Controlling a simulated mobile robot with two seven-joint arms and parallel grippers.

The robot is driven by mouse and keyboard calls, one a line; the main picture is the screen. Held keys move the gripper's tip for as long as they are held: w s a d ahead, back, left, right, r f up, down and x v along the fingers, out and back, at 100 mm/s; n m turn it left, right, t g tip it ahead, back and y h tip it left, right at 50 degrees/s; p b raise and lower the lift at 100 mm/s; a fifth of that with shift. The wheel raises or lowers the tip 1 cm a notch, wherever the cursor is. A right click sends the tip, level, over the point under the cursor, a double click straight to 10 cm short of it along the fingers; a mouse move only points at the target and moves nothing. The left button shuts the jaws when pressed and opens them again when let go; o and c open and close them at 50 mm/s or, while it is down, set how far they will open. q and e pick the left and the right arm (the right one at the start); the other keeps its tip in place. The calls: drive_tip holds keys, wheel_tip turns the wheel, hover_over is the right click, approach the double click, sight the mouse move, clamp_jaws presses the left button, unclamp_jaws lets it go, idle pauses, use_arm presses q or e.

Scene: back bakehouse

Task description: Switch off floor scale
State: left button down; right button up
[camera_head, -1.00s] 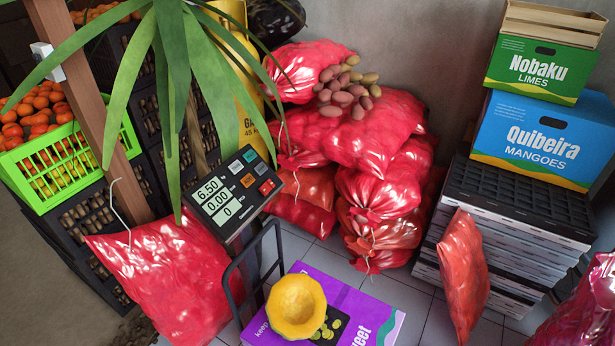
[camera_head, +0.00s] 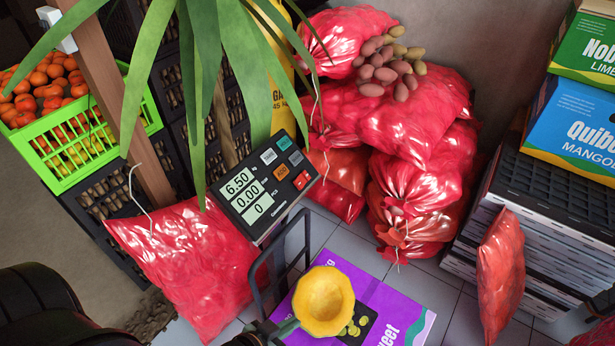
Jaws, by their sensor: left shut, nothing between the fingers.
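The floor scale's black display head (camera_head: 258,190) stands on a post left of the middle, tilted. Its lit screens read 6.50, 0.00 and 0. Right of them are white, teal, orange and red buttons; the red button (camera_head: 302,180) is at the lower right corner. A purple carton (camera_head: 385,301) and a yellow squash (camera_head: 323,301) are in front of the post; I cannot make out the platform. My left gripper (camera_head: 286,328) shows only in small part at the bottom edge, beside the squash and below the display head. It looks shut and empty. My right gripper is out of view.
Long green leaves (camera_head: 245,85) hang close to the display head's upper left. A black tubular frame (camera_head: 258,280) stands below it. A red sack (camera_head: 190,260) leans at its left, and more red sacks (camera_head: 415,180) are piled at the right. A wooden post (camera_head: 110,90) is at the left.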

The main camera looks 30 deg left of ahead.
use_arm(q)
drive_tip(key=shift+s+d, duration=0.1)
drive_tip(key=w+a+r+m+t+y, duration=0.2)
drive_tip(key=w+a+r, duration=0.2)
drive_tip(key=w+r, duration=0.5)
drive_tip(key=w+a+r+m+t+y+b, duration=0.1)
drive_tip(key=w+a+r+m+t+y, duration=0.1)
drive_tip(key=w+r, duration=0.7)
drive_tip(key=shift+w+a+r+m+t+y, duration=0.2)
drive_tip(key=shift+w+a+m+t+y, duration=0.15)
drive_tip(key=shift+w+a+m, duration=0.6)
drive_tip(key=shift+a+n, duration=0.25)
drive_tip(key=shift+n, duration=0.1)
hover_over(301, 182)
drive_tip(key=s+d, duration=0.2)
drive_tip(key=d, duration=0.2)
wheel_tip(301, 182, down, 3)
drive_tip(key=a+f, duration=0.2)
drive_tip(key=shift+s+a+f, duration=0.15)
drive_tip(key=shift+a+f, duration=0.4)
drive_tip(key=shift+b, duration=0.3)
